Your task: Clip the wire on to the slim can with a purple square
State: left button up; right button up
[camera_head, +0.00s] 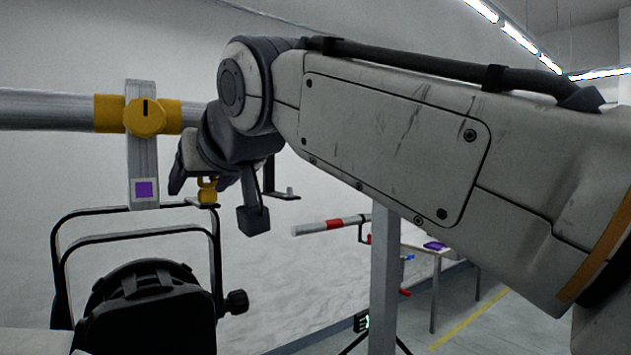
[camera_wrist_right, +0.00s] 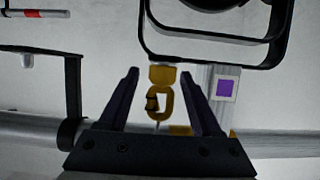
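The can with the purple square (camera_head: 144,189) hangs from a pipe by a yellow-knobbed clamp (camera_head: 145,117). Its black yoke (camera_head: 62,240) and dark body (camera_head: 150,310) show at lower left. The purple square also shows in the right wrist view (camera_wrist_right: 225,88). My right gripper (camera_wrist_right: 159,73) is beside the clamp, below the pipe. Its fingers are open around a yellow clip (camera_wrist_right: 163,100), with gaps on both sides. The clip is at the yoke's corner by a yellow piece (camera_head: 207,196); whether it is hooked on is unclear. Little of the wire shows. My left gripper is out of view.
The pipe (camera_head: 50,110) runs across behind my right wrist. Another pipe with a red band (camera_head: 335,225) and a table (camera_head: 440,249) with a purple item stand farther back right. A black bracket (camera_wrist_right: 73,100) shows near my fingers in the wrist view.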

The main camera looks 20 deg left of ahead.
jog(key=shift+s, duration=0.1)
jog(key=shift+s+d+r, duration=0.1)
jog(key=shift+s+d, duration=0.05)
jog(key=shift+d, duration=0.15)
jog(key=b+v, duration=0.2)
jog(key=v, duration=0.7)
jog(key=shift+s+d+r, duration=0.2)
jog(key=shift+d+r, duration=0.05)
dwell(2.2)
